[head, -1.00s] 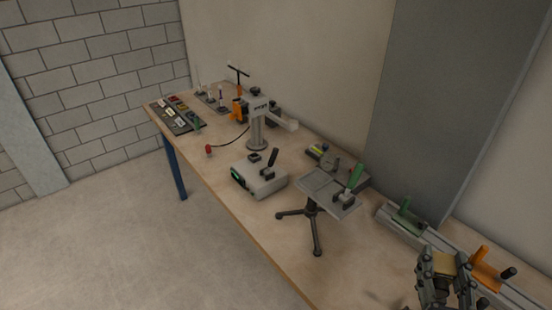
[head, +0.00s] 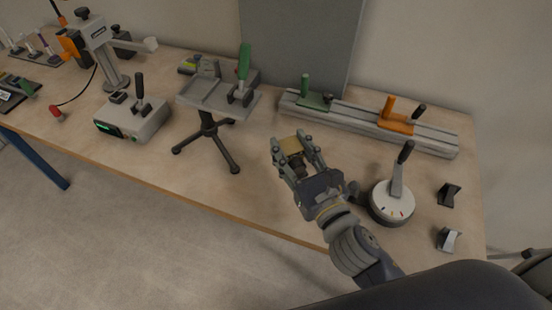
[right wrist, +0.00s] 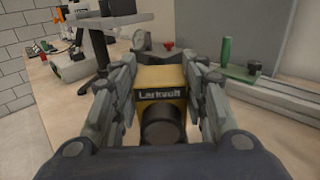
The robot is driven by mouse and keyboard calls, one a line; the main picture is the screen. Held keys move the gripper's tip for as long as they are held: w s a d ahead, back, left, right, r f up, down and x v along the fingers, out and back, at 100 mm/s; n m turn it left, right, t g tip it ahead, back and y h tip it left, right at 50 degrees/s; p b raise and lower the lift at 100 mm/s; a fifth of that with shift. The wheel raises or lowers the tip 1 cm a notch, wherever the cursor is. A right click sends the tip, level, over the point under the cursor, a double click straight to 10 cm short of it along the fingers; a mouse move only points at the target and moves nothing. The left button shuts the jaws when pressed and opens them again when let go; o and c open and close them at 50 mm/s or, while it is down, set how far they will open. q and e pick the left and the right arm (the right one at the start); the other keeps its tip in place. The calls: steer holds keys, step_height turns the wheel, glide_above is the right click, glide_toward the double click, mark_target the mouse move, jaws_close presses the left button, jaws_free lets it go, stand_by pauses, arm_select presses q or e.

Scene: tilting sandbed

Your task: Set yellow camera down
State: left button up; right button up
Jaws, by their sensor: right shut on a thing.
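The yellow camera (head: 291,144) is a small yellow box held between the fingers of my right gripper (head: 294,151). In the right wrist view the yellow camera (right wrist: 160,89) shows its "Larkvolt" label, with a dark round lens barrel towards me. My right gripper (right wrist: 160,78) is shut on its two sides. In the head view it is over the middle of the table, right of the tripod stand; I cannot tell its height above the top. My left gripper is not in view.
A tripod stand with a grey plate (head: 201,96) and green lever is to the left. A grey rail (head: 360,129) with green and orange clamps lies behind. A round dial base (head: 391,208) and two small dark blocks are right. Bare wooden tabletop (head: 255,190) lies between.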

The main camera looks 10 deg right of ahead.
mark_target(291, 161)
step_height(291, 161, down, 4)
steer(key=shift+r+b, duration=0.1)
steer(key=shift+b, duration=0.35)
step_height(291, 161, down, 3)
steer(key=shift+f+b, duration=0.2)
steer(key=shift+b, duration=0.45)
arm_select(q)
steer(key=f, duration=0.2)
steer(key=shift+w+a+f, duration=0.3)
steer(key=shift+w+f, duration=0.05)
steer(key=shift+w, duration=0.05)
arm_select(e)
steer(key=shift+f, duration=0.15)
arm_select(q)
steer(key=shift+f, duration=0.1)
arm_select(e)
steer(key=shift+f, duration=0.1)
steer(key=o, duration=1.1)
steer(key=shift+f, duration=0.15)
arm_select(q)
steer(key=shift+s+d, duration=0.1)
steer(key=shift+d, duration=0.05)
arm_select(e)
steer(key=o, duration=0.3)
